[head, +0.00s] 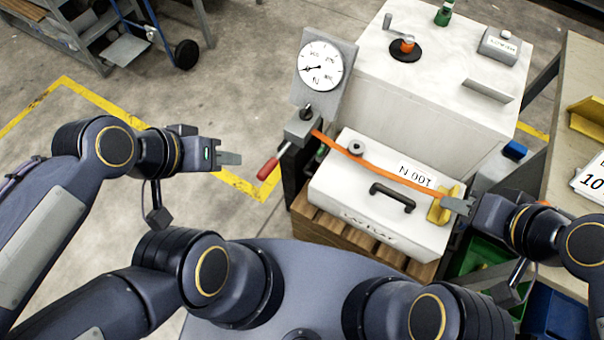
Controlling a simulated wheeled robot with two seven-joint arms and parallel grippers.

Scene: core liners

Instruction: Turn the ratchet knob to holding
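The ratchet (300,127) is a grey block on a dark post, left of the white lidded box. A small black knob (306,112) stands on top of it, and a crank with a red grip (267,169) reaches down to its left. An orange strap (385,173) runs from the ratchet across the box lid to a yellow corner piece (439,211). My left gripper (231,158) is in the air left of the ratchet, apart from it; its finger gap is not clear. My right gripper (455,206) is at the yellow corner piece; whether it grips it is unclear.
A round dial gauge (320,66) stands behind the ratchet. The white box (350,215) with a black handle (393,197) sits on a wooden pallet (340,236). A larger white cabinet (420,100) is behind. Open floor lies around my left gripper.

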